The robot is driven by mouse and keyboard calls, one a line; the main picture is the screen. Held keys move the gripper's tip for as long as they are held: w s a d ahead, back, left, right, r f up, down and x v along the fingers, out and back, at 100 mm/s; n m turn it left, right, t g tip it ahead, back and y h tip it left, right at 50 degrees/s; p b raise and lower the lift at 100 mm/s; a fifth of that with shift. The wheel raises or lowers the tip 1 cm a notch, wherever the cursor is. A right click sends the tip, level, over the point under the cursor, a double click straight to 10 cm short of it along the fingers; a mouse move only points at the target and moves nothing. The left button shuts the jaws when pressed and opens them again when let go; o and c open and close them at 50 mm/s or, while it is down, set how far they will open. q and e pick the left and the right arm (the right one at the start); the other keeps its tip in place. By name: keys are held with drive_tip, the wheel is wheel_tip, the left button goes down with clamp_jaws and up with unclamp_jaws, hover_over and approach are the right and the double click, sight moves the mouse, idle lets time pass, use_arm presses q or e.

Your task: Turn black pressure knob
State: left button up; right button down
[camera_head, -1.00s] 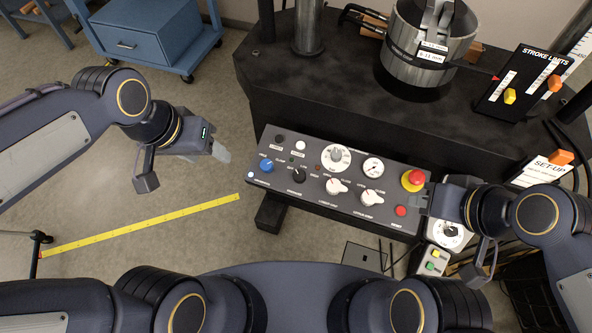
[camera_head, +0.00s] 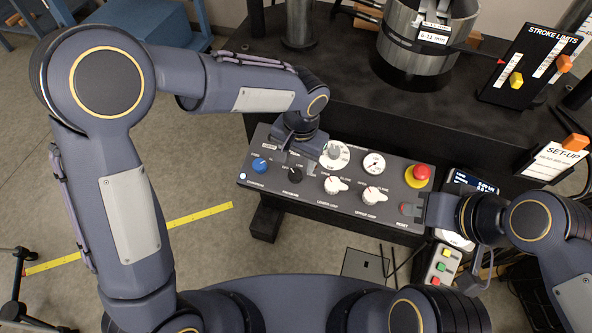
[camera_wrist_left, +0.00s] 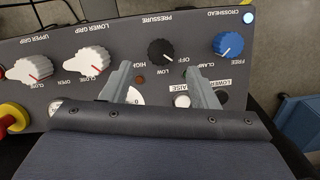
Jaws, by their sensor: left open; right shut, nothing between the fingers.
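The black pressure knob (camera_head: 295,173) sits on the dark control panel (camera_head: 258,178), right of the blue crosshead knob (camera_head: 260,164). My left gripper (camera_head: 293,155) is over the panel just behind the knob in the head view. In the left wrist view its two fingers (camera_wrist_left: 158,72) are open, apart and empty, with the knob in line with the gap just beyond their tips; whether they touch the panel I cannot tell. My right gripper (camera_head: 423,208) is shut beside the red reset button.
White lower grip (camera_head: 334,185) and upper grip (camera_head: 373,193) knobs stand to the right of the black knob. A red emergency stop (camera_head: 419,175) is at the panel's right end. A steel cylinder (camera_head: 415,50) stands behind.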

sight(297, 173)
use_arm(q)
drive_tip(key=shift+a+f, duration=0.15)
drive_tip(key=shift+f, duration=2.65)
drive_tip(key=c, duration=1)
drive_tip(key=shift+m, duration=0.4)
drive_tip(key=m+b, duration=0.1)
drive_tip(key=m, duration=0.2)
drive_tip(key=shift+m+t+y+b, duration=0.3)
drive_tip(key=shift+y+b, duration=0.05)
drive_tip(key=shift+y, duration=0.05)
drive_tip(key=m+t+b, duration=0.1)
drive_tip(key=m, duration=0.3)
drive_tip(key=shift+s+m+y, duration=0.15)
drive_tip(key=shift+m+y, duration=0.15)
drive_tip(key=shift+m, duration=0.4)
